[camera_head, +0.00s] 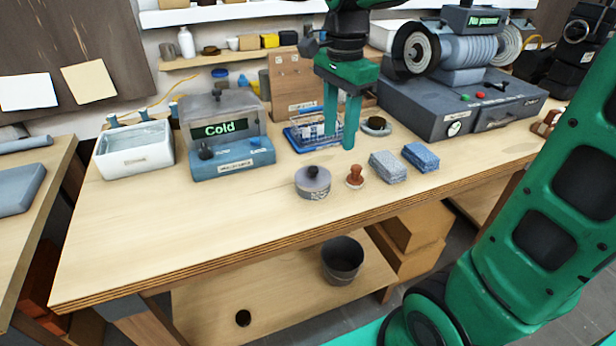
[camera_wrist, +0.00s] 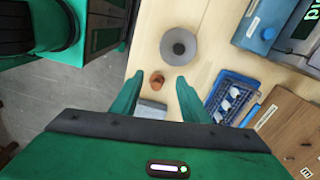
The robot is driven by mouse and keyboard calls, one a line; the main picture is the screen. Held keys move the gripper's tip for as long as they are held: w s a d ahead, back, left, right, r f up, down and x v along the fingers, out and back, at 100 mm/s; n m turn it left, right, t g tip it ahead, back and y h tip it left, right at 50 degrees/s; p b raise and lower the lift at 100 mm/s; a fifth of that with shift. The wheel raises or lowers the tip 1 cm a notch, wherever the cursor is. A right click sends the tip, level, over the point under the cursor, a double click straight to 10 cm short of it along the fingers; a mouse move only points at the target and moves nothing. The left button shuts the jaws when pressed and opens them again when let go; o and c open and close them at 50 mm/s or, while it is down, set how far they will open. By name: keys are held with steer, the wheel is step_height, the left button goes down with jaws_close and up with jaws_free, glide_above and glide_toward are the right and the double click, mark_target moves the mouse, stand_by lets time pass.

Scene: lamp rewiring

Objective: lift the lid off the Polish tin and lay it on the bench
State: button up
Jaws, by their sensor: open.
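A round tin (camera_head: 312,188) stands upright on the bench (camera_head: 230,225), left of a small brown knobbed object. Its grey lid (camera_head: 313,177) with a dark knob sits on top. In the wrist view the lid (camera_wrist: 179,45) shows from above, beyond my fingertips. The writing on the tin is too small to read. My gripper (camera_head: 340,145) points down above the bench, behind and a little right of the tin in the head view. Its two green fingers are apart with nothing between them. In the wrist view my gripper (camera_wrist: 157,75) shows the same open gap.
A blue tray (camera_head: 305,138) lies behind. A box reading "Cold" (camera_head: 232,160) and a white basin (camera_head: 133,150) stand left. The front left bench top is clear.

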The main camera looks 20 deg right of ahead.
steer(key=m, duration=0.2)
glide_above(312, 169)
step_height(312, 169, down, 10)
steer(key=shift+r, duration=0.15)
stand_by(0.4)
steer(key=shift+c, duration=0.2)
jaws_close()
